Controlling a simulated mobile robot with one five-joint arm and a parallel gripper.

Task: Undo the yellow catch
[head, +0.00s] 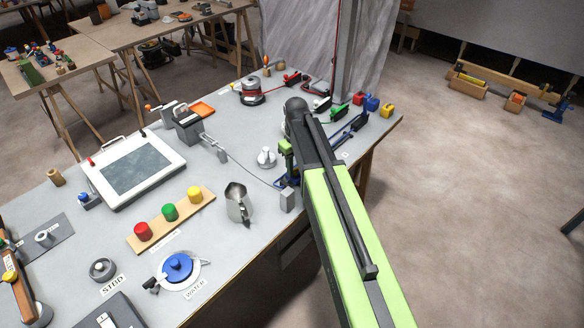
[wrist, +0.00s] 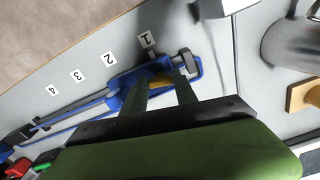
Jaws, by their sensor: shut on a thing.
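My gripper (wrist: 160,80) is low over the bench, with its two dark green fingers reaching into a blue frame (wrist: 197,65). A small yellow piece (wrist: 158,84), which looks like the yellow catch, shows between the fingers, and the gripper is shut on it. Much of the piece is hidden by the fingers. In the head view, my gripper (head: 287,168) is near the bench's right edge and its arm covers most of the blue frame. The catch cannot be made out there.
Paper labels 1 (wrist: 149,40) to 4 run beside the blue frame and its long bar (wrist: 75,108). A grey block (head: 287,200) and a metal jug (head: 238,203) stand close by. Red, blue and yellow blocks (head: 387,110) stand at the far right corner.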

